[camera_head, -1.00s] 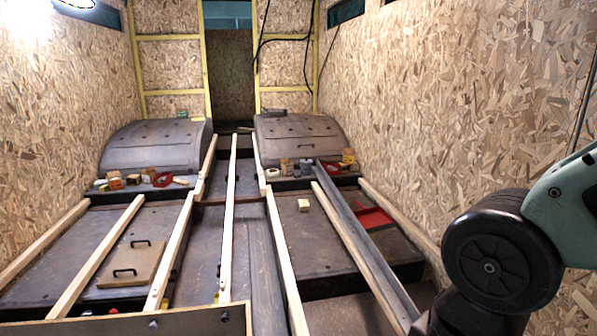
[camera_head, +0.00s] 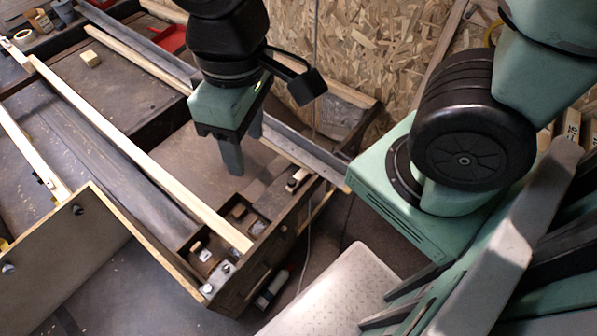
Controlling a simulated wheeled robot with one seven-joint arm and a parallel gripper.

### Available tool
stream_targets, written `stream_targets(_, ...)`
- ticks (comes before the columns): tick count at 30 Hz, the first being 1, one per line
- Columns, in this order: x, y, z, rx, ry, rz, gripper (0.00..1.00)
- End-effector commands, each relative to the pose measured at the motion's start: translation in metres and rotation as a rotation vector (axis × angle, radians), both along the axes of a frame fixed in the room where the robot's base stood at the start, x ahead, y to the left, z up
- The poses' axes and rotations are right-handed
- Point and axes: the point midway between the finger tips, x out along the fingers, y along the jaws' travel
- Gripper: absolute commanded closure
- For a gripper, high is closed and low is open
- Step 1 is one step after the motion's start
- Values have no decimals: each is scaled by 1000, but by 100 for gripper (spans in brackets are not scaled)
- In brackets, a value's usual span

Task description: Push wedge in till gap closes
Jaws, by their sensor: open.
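My gripper (camera_head: 243,150) hangs fingers-down at the upper middle, with two dark fingers apart and nothing seen between them. It appears above the dark floor panel, between a pale wooden batten (camera_head: 140,158) and a grey metal channel (camera_head: 300,150). A small pale wooden block (camera_head: 91,59) lies on the dark panel at the upper left, well apart from my gripper. I cannot tell whether this block is the wedge. No gap with a wedge in it can be made out.
A dark frame end (camera_head: 262,235) with small compartments holding loose pieces lies below my gripper. A brown board (camera_head: 60,265) stands at the lower left. A chipboard wall (camera_head: 370,60) rises behind. A red tray (camera_head: 172,37) lies at the upper left.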

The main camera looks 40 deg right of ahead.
Motion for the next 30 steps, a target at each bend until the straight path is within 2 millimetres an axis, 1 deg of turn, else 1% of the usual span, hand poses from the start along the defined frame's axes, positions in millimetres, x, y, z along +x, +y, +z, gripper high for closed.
stream_targets(1, 11, -4, -32, 4, 10, -55, 48)
stream_targets(2, 19, -6, -44, 8, 13, -88, 48)
stream_targets(3, 29, -11, -61, 12, 18, -138, 48)
stream_targets(5, 46, -18, -84, 17, 26, -215, 48)
stream_targets(6, 56, -24, -100, 19, 30, -264, 48)
stream_targets(11, 95, -53, -163, 23, 41, -463, 48)
stream_targets(12, 105, -62, -180, 20, 44, -515, 48)
stream_targets(14, 118, -76, -205, 18, 46, -589, 48)
stream_targets(15, 126, -86, -222, 15, 47, -639, 48)
stream_targets(17, 138, -103, -247, 10, 48, -713, 48)
stream_targets(18, 146, -114, -264, 5, 48, -763, 48)
stream_targets(20, 156, -132, -290, -3, 47, -836, 48)
stream_targets(21, 162, -145, -306, -9, 46, -885, 48)
stream_targets(24, 174, -174, -343, -26, 43, -992, 48)
stream_targets(25, 176, -183, -353, -32, 42, -1020, 48)
stream_targets(27, 182, -199, -370, -42, 37, -1076, 48)
stream_targets(30, 185, -216, -386, -53, 34, -1131, 48)
